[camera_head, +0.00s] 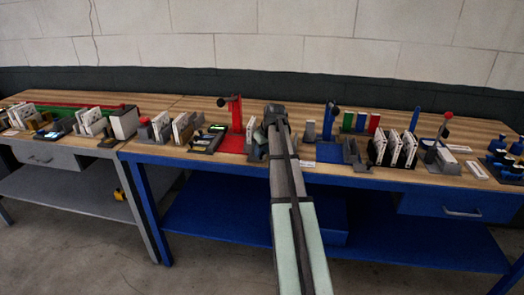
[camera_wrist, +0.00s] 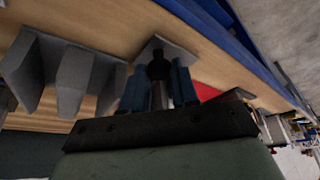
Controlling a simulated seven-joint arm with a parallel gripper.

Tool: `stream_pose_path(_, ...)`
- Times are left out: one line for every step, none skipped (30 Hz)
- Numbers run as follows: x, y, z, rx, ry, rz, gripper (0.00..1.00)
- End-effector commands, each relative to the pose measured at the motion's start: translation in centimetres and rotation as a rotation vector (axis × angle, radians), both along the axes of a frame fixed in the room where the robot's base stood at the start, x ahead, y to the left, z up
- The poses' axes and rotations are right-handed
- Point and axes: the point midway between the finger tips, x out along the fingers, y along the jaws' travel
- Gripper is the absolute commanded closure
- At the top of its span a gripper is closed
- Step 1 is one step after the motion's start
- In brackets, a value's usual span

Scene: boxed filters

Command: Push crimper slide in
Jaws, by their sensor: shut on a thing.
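In the wrist view, my gripper (camera_wrist: 159,92) has its two blue-grey fingers on either side of a dark round-ended knob (camera_wrist: 157,66). It is shut on this knob. The knob stands in front of a flat grey plate (camera_wrist: 168,47) on the wooden bench; I take these for parts of the crimper and its slide, but cannot tell how far in the slide sits. In the head view, my arm reaches across the bench front and covers the gripper and most of this spot. A grey fixture (camera_head: 254,146) shows just left of my arm.
In the wrist view, a grey upright-walled holder (camera_wrist: 72,82) stands left of the fingers. In the head view, a red press (camera_head: 236,115) stands left of my arm and a blue press (camera_head: 328,122) right. White filters in a dark rack (camera_head: 379,145) stand farther right.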

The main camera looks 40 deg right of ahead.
Motion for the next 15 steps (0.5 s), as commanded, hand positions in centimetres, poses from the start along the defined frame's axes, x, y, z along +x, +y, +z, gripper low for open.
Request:
stream_pose_path(0.0,0.0,0.0,0.0,0.0,0.0,1.0)
stream_pose_path(0.1,0.1,0.0,0.0,0.0,0.0,1.0)
stream_pose_path(0.3,0.2,0.0,0.0,0.0,0.0,1.0)
stream_pose_path(0.4,0.4,0.0,0.0,0.0,0.0,1.0)
stream_pose_path(0.6,0.6,0.0,0.0,0.0,0.001,1.0)
stream_pose_path(1.0,0.9,0.0,0.0,0.0,0.001,1.0)
stream_pose_path(1.2,1.2,0.0,0.0,0.0,0.002,1.0)
stream_pose_path(1.5,1.5,0.0,0.0,0.001,0.003,1.0)
stream_pose_path(1.9,1.8,0.0,-0.001,0.001,0.003,1.0)
stream_pose_path(2.2,2.1,0.0,-0.001,0.001,0.002,1.0)
stream_pose_path(2.5,2.4,0.0,-0.001,0.0,0.002,1.0)
stream_pose_path(2.9,2.8,0.0,-0.001,0.0,0.002,1.0)
stream_pose_path(3.2,3.1,0.0,-0.001,0.0,0.003,1.0)
stream_pose_path(3.5,3.4,0.0,-0.001,0.0,0.003,1.0)
stream_pose_path(3.9,3.8,0.0,-0.001,0.0,0.002,1.0)
